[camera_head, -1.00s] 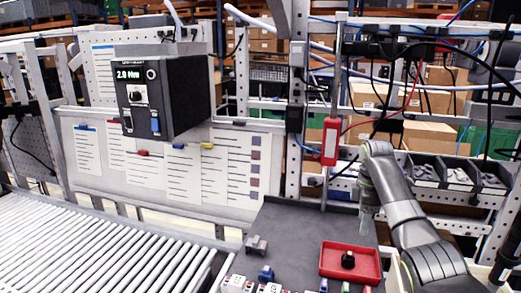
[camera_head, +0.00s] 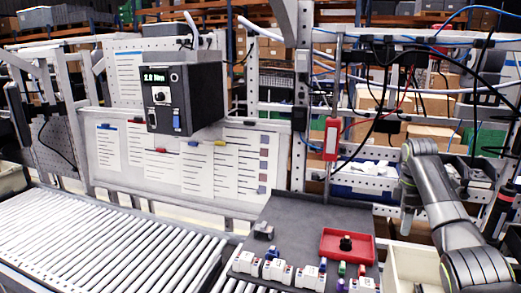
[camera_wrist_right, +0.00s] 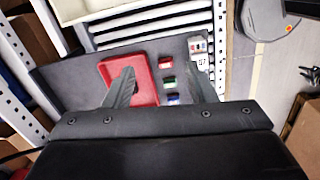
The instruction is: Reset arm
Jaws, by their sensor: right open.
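My right arm comes in from the right in the head view, bent at the wrist, with the right gripper (camera_head: 407,218) pointing down right of the grey work surface. In the right wrist view its two dark fingers are apart with nothing between them; the gripper (camera_wrist_right: 163,88) hangs above the work surface, and its left finger overlaps the red tray (camera_wrist_right: 143,66) in the picture. My left gripper is not in view. A red screwdriver (camera_head: 331,138) hangs upright on the balancer, left of my right arm and apart from it.
The red tray (camera_head: 347,247) holds a small black part (camera_head: 346,243). Several white terminal blocks (camera_head: 275,269) line the front edge of the grey work surface (camera_head: 293,218). A roller conveyor (camera_head: 110,240) lies at left. A controller box (camera_head: 180,92) hangs above it.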

